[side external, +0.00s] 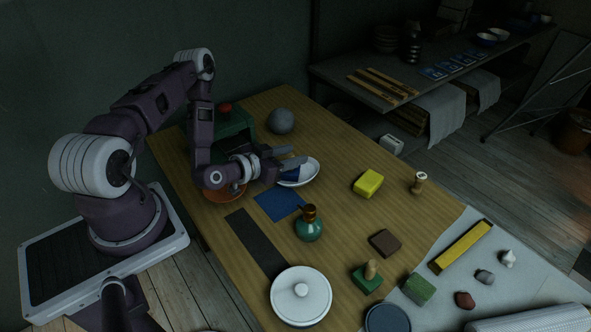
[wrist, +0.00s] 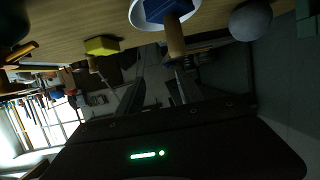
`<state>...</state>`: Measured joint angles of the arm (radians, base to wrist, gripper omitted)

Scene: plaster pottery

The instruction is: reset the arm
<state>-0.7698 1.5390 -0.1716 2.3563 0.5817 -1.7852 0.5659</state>
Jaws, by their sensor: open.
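My gripper (side external: 292,156) is open and held out level, with its fingers over the white bowl (side external: 313,170) on the wooden table. A blue object (side external: 289,174) is in the bowl, partly hidden by my fingers in the side view. The wrist view is upside down. There, a blue block (wrist: 166,9) with a tan handle-like piece (wrist: 175,40) shows in the white bowl (wrist: 138,14), close to the fingers of my gripper (wrist: 158,70). I see nothing clearly held between the fingers.
A grey ball (side external: 280,121) and a green box (side external: 235,124) stand behind my gripper. A yellow block (side external: 368,183) lies to the right. The air above the table is clear.

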